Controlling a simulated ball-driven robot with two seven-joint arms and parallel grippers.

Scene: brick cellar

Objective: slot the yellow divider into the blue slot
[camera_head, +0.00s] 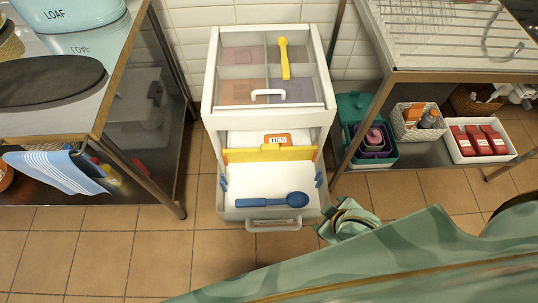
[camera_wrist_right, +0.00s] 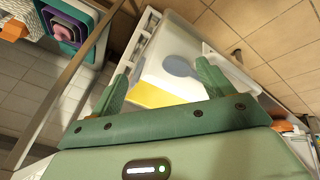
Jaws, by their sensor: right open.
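The yellow divider (camera_head: 270,154) stands across the open white drawer (camera_head: 250,211), towards its back. Its ends are near the side walls; whether it sits in a holder there is too small to tell. The blue slot shows as a left piece (camera_head: 222,183) and a right piece (camera_head: 319,180) on the side walls, nearer the front than the divider. My right gripper (camera_head: 337,226) is beside the drawer's front right corner, apart from the divider. In the right wrist view its fingers (camera_wrist_right: 163,70) are spread and empty, with part of the divider (camera_wrist_right: 155,95) showing beyond them. My left gripper is not in view.
A blue spoon (camera_head: 285,201) lies in the drawer's front part, and an orange-edged TIES card (camera_head: 278,139) is behind the divider. A yellow spoon (camera_head: 284,58) lies on the cabinet top. Metal tables (camera_head: 120,150) flank the cabinet; a teal crate (camera_head: 352,107) stands right.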

